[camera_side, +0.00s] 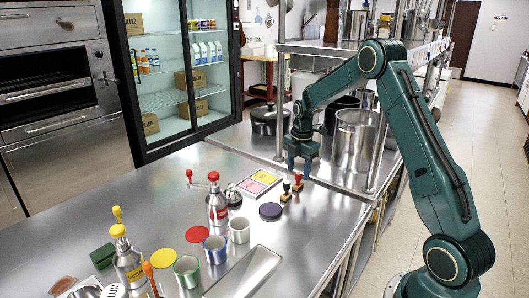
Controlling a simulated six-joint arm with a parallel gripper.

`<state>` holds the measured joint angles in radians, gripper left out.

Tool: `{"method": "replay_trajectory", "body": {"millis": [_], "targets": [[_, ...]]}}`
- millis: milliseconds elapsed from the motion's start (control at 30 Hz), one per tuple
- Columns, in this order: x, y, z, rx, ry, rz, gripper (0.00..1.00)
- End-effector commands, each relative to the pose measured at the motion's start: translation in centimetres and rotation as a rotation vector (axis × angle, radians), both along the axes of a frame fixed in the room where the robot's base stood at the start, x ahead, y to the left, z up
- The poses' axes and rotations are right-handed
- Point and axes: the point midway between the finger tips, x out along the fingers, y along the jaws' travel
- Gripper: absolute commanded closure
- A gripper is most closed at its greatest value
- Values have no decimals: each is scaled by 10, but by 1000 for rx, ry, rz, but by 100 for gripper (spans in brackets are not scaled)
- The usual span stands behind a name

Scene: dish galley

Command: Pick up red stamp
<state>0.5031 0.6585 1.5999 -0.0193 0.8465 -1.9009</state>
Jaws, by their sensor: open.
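The red stamp (298,184), with a red handle and a pale wooden base, stands upright on the steel counter near the middle of the picture. My gripper (299,170) is open, pointing down right over the red stamp. Its fingertips are close to the top of the handle; I cannot tell whether they are around it or just above. A similar stamp with a dark handle (286,190) stands beside it on the left, very close.
A dark round tin (270,211) and a tray with pink and yellow pads (259,182) lie to the left. Bottles, cups and a long metal tray (244,274) stand nearer the camera. Large pots (354,140) stand behind on the right. The counter right of the stamps is clear.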

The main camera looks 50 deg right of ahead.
Motion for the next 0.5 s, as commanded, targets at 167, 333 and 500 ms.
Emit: {"method": "replay_trajectory", "body": {"millis": [167,333,500], "targets": [[-1,-3,-17,1,3,-1,50],[0,-4,-37,2,4,0,50],[0,-4,-47,-1,2,0,50]]}}
